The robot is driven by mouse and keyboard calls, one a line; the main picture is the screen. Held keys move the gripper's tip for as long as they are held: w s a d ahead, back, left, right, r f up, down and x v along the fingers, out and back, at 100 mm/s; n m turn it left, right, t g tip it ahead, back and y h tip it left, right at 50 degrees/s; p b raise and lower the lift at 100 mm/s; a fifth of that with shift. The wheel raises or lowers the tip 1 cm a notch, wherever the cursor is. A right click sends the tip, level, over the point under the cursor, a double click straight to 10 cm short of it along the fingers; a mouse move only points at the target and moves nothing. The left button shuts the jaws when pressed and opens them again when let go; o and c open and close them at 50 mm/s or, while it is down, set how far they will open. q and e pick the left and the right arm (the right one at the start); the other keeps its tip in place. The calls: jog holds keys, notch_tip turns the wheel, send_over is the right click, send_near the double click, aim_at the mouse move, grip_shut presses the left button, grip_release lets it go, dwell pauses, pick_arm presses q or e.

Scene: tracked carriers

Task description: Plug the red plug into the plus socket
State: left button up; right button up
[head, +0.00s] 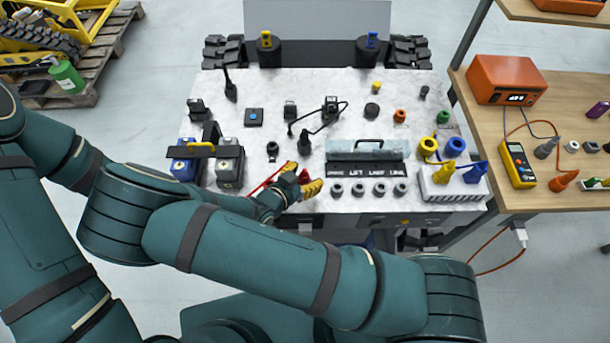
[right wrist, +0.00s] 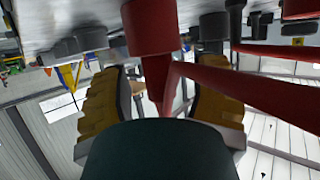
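The red plug (head: 304,178) is near the front edge of the white deck; it also shows in the right wrist view (right wrist: 150,32), with a red cable to its right. My right gripper (head: 301,178) has its yellow fingers on either side of the plug. In the right wrist view (right wrist: 158,100) gaps show between the fingers and the plug, so it looks open around it. I cannot make out which socket is the plus one. Two batteries, blue (head: 186,169) and dark (head: 230,166), stand at the deck's left. My left gripper does not show.
Several dark round sockets (head: 358,189) line the front right of the deck, below a labelled black panel (head: 365,169). A white block (head: 455,190) with yellow and blue plugs stands further right. A wooden bench (head: 520,195) flanks the deck. Loose connectors and a black cable lie behind.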

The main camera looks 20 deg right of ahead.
grip_shut()
